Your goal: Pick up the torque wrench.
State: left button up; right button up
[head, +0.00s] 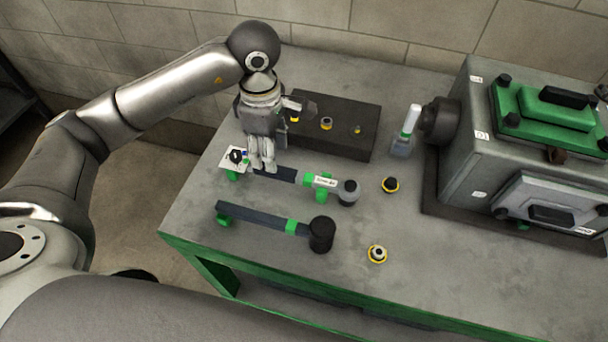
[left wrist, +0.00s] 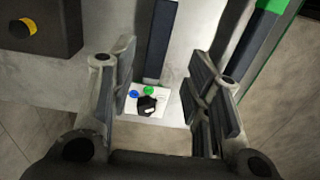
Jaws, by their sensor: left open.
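Two long dark-handled tools lie on the grey bench. The far one, apparently the torque wrench (head: 323,182), has a dark handle, a green band, a white label and a round grey head pointing right. The nearer tool (head: 262,219) has a green band and a black cylindrical head. My left gripper (head: 263,168) points down at the handle end of the far tool and partly hides it. In the left wrist view my left gripper (left wrist: 165,75) is open, with the dark handle (left wrist: 160,40) showing beyond and between the fingers. My right gripper is not in view.
A dark block (head: 340,125) with yellow-ringed parts stands behind. A bottle (head: 407,130) and the grey engine (head: 470,140) are to the right.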

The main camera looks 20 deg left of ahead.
aim_at(290, 177)
pick_arm(q)
jog(key=shift+s+f, duration=0.2)
jog(key=shift+f, duration=0.9)
jog(key=f, duration=0.1)
jog(key=f+p, duration=0.1)
jog(key=f, duration=0.1)
jog(key=f+p, duration=0.1)
jog(key=shift+w+d+f, duration=0.15)
jog(key=shift+w+f, duration=0.2)
jog(key=shift+f, duration=0.6)
grip_shut()
jog(key=shift+w+r, duration=0.1)
